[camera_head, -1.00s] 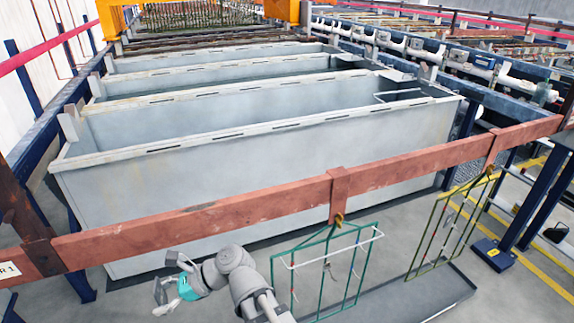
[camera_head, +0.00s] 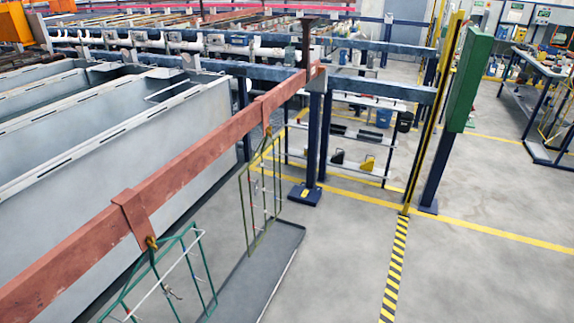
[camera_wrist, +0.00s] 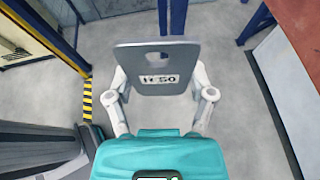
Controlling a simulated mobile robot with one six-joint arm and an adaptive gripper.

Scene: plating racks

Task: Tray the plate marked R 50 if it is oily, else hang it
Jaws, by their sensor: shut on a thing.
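A dark grey plate (camera_wrist: 183,55) with a hole near its top edge is in the wrist view. Its white label reads R 50, slightly blurred. My gripper (camera_wrist: 157,88) is shut on the plate from both sides. The visible face looks even and matte; I cannot tell whether there is oil on it. In the head view a green wire rack (camera_head: 207,270) and a yellow-green rack (camera_head: 247,212) hang from a red beam (camera_head: 190,168). Neither my gripper nor the plate shows in the head view.
A long shallow grey tray (camera_head: 262,262) lies on the floor below the racks. Pale tanks (camera_head: 120,165) stand behind the beam. A blue post (camera_head: 314,140) and a green cabinet (camera_head: 470,80) stand to the right. The floor at the right front is clear.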

